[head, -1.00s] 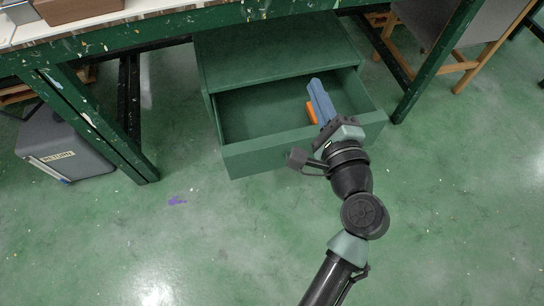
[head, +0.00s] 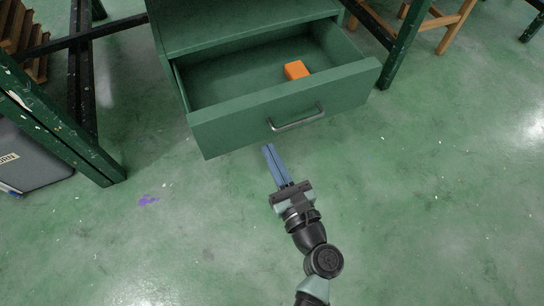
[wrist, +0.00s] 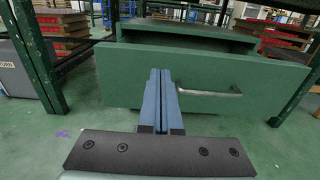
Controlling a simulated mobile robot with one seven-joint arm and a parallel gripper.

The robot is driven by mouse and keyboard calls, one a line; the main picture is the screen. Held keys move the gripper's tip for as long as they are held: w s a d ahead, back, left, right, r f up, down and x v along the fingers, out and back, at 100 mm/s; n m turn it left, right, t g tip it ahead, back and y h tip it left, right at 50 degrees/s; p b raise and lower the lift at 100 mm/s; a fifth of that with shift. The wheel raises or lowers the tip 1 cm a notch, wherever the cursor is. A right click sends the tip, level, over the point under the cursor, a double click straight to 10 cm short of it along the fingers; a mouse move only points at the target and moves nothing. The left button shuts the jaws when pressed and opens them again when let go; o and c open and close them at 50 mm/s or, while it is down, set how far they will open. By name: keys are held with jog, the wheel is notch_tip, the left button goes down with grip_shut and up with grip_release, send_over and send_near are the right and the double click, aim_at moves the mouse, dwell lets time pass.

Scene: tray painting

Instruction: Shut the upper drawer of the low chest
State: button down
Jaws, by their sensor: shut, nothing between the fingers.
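The low green chest (head: 240,28) stands under the workbench. Its upper drawer (head: 230,125) is pulled out, with a silver bar handle (head: 297,118) on its front. An orange block (head: 297,70) lies inside the drawer. My gripper (head: 268,149) is shut and empty, its blue fingers close in front of the drawer face, left of the handle. In the wrist view the shut fingers (wrist: 158,75) point at the drawer front (wrist: 130,78), with the handle (wrist: 212,92) to their right. I cannot tell whether the fingertips touch the front.
Dark green, paint-spattered table legs (head: 75,135) stand left of the chest, and another leg (head: 400,50) stands to its right. A grey bin (head: 28,160) is at far left. The floor in front is clear apart from a purple paint spot (head: 148,200).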

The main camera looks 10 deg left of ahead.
aim_at(248, 107)
jog(key=b+x, duration=0.4)
jog(key=x, duration=0.6)
jog(key=shift+w+a, duration=0.25)
jog(key=shift+w, duration=0.05)
